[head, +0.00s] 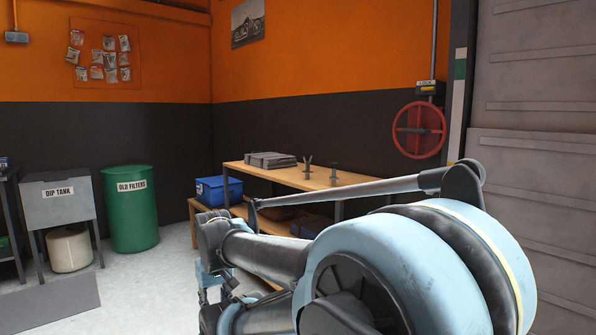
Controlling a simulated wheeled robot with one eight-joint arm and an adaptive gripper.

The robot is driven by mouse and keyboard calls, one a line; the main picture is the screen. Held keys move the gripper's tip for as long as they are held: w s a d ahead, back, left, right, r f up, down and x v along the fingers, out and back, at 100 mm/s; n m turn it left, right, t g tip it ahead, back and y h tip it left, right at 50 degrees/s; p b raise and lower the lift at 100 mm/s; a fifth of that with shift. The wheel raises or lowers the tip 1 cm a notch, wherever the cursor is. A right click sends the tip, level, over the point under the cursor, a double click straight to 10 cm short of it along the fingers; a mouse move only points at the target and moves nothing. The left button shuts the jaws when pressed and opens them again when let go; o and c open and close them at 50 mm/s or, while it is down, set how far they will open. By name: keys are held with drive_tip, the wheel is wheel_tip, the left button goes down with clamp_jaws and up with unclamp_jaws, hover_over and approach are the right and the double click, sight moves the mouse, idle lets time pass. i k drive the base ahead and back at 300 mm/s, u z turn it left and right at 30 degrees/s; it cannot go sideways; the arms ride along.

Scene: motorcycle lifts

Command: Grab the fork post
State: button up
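A small dark post with a forked, Y-shaped top (307,167) stands upright on the wooden workbench (352,180); it looks like the fork post. A second small dark post (333,176) stands just to its right, with a flatter top. My arm fills the lower right and middle of the head view. My gripper (212,292) seems to be at the lower left end of the arm, below the bench top and well away from both posts. Its fingertips are small and partly hidden, so I cannot tell whether it is open or shut.
A flat grey stack (270,159) lies on the bench left of the posts. A blue bin (218,190) is at the bench's left end. A green barrel (131,215) and dip tank (57,205) stand left. A red wheel (419,130) is on the wall.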

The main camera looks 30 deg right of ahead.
sight(307, 171)
drive_tip(key=z, duration=0.2)
drive_tip(key=i, duration=1.1)
drive_tip(key=z, duration=0.9)
drive_tip(key=i, duration=0.75)
drive_tip(key=z, duration=0.4)
